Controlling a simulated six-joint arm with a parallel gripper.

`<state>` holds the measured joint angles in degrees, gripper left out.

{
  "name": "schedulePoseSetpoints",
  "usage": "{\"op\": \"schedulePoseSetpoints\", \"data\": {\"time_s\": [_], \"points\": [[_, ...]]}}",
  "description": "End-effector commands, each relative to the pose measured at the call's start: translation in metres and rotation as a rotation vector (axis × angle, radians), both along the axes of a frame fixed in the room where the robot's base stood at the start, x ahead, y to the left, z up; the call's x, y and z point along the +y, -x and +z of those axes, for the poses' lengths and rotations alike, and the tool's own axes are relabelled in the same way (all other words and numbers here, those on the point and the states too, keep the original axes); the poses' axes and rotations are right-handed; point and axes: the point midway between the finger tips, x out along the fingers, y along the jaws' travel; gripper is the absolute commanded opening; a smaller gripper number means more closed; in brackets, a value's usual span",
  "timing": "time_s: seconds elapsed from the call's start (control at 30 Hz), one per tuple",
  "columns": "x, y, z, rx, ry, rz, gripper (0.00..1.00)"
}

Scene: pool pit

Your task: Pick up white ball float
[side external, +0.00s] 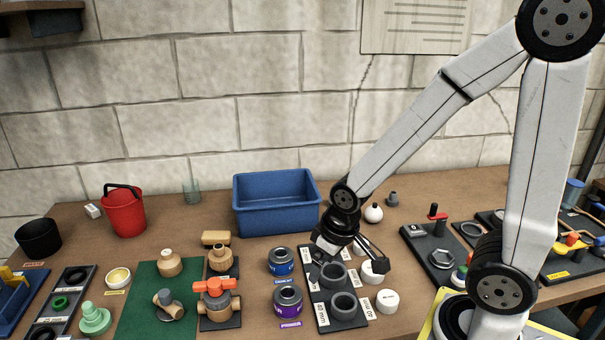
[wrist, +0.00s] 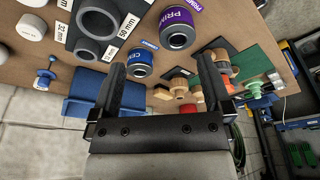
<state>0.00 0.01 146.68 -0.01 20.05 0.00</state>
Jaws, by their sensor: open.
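The white ball float (side external: 373,212) is a small white ball with a dark top. It sits on the wooden table behind my gripper and to its right in the side external view. My gripper (side external: 351,262) is open over the black pipe-fitting board, in front of the ball float and apart from it. In the wrist view my gripper (wrist: 162,63) shows two spread fingers with nothing held between them. Several white rounded things lie at the upper left of the wrist view, and I cannot tell for sure which is the float.
A blue bin (side external: 276,225) stands left of the float. The black board (side external: 318,300) with grey rings lies under my gripper. White caps (side external: 387,301) are right of it. A small grey fitting (side external: 392,199) stands just behind the float. Blue and purple cans (side external: 288,301) are at left.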

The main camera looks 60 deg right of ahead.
Motion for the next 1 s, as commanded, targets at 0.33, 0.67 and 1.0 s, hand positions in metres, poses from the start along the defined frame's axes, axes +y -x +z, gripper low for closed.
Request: {"op": "schedulePoseSetpoints", "data": {"time_s": [0.33, 0.67, 1.0], "points": [[-0.018, -0.019, 0.001, 0.014, -0.012, -0.107, 1.0], [-0.104, -0.077, -0.001, 0.066, -0.06, -0.532, 1.0], [-0.235, -0.104, -0.019, 0.12, -0.12, -1.045, 1.0]]}}
